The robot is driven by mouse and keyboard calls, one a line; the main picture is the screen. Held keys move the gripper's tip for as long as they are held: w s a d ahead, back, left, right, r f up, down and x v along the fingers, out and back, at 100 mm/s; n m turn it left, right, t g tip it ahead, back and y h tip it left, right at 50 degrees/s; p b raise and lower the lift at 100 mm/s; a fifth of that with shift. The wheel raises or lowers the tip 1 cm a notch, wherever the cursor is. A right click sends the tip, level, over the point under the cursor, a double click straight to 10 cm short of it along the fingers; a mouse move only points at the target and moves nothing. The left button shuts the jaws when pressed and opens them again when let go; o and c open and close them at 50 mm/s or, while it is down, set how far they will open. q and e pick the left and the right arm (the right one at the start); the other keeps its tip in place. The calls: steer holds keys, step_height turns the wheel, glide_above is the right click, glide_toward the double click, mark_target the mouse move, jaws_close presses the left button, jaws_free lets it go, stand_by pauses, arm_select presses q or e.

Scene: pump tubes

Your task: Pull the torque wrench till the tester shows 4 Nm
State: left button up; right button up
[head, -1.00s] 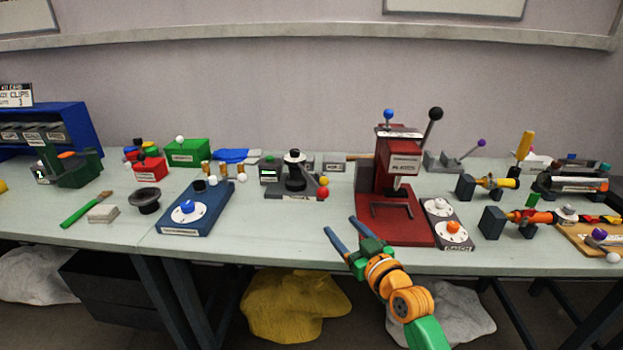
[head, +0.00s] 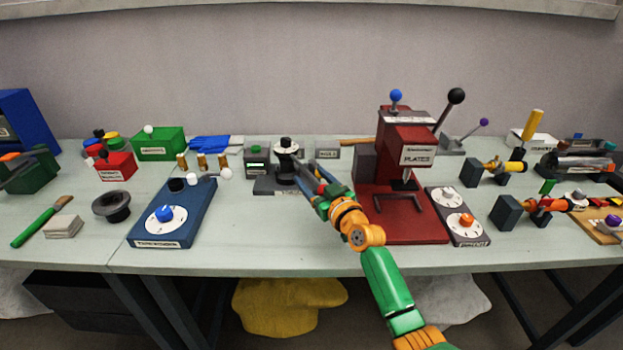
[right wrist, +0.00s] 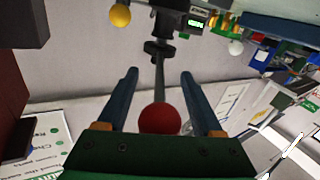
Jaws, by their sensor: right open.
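The tester (head: 257,160) is a dark grey box with a small lit green display, which also shows in the right wrist view (right wrist: 195,23); its digits are too small to read surely. Beside it stands a black post with a silver top (head: 287,147). In the right wrist view a thin dark bar runs from the post towards me and ends in a red ball (right wrist: 160,119), apparently the wrench handle. My right gripper (head: 311,169) is at the post's right side, open, with the red ball between its fingers near the palm.
A red press (head: 400,228) with a black-knobbed lever stands close to the right of my right arm. A blue base with a dial (head: 205,208) lies to the left.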

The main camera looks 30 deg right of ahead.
steer(key=shift+w, duration=0.25)
steer(key=shift+s+r, duration=0.1)
jaws_close()
stand_by(1.2)
